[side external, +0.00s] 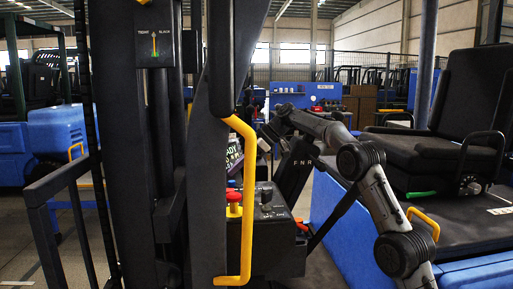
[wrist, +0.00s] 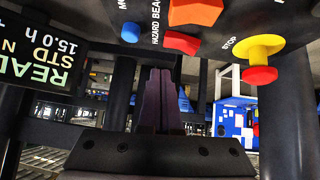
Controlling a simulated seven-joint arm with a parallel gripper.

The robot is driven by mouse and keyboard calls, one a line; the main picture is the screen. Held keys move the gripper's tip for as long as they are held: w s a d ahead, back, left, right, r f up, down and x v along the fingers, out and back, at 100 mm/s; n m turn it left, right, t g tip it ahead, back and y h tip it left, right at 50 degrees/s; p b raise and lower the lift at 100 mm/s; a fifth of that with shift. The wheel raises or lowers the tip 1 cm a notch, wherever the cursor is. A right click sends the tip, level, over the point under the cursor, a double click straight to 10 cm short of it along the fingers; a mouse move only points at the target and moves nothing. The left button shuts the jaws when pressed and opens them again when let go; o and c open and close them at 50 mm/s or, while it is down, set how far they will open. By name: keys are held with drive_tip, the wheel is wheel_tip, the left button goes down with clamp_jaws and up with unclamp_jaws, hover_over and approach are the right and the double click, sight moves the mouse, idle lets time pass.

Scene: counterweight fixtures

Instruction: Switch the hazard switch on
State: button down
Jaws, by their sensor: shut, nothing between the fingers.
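In the wrist view a dark console shows a lettered label reading "HAZARD BEA", cut off. Beside it are a red-orange knob (wrist: 182,42) and an orange block (wrist: 195,11); I cannot tell which one is the hazard switch or its position. My gripper (wrist: 160,72) is shut and empty, its dark fingers together just below the knob in the picture, with no visible contact. In the side external view the console (side external: 278,245) stands behind a yellow handrail. My wrist is above it; the fingertips cannot be made out there.
A red stop button (wrist: 259,76) on a yellow base is right of the knob, and a blue knob (wrist: 131,32) is left. A lit display (wrist: 40,58) is at the left. The yellow handrail (side external: 247,200) and dark mast post (side external: 207,200) stand close to the console.

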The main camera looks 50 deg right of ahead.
drive_tip(key=w+d+v, duration=0.1)
drive_tip(key=v, duration=0.9)
drive_tip(key=s+a+m+g+h, duration=0.1)
drive_tip(key=s+a+m+h, duration=0.35)
drive_tip(key=s+a, duration=1.05)
drive_tip(key=s+a+f+m, duration=0.2)
drive_tip(key=s+f, duration=0.7)
drive_tip(key=s, duration=0.2)
drive_tip(key=s+a+f+m+h, duration=0.1)
drive_tip(key=s+a+f+m, duration=0.1)
drive_tip(key=s+f, duration=0.7)
drive_tip(key=s+a, duration=0.1)
drive_tip(key=s, duration=0.2)
drive_tip(key=shift+f+m, duration=0.15)
drive_tip(key=shift+m, duration=0.2)
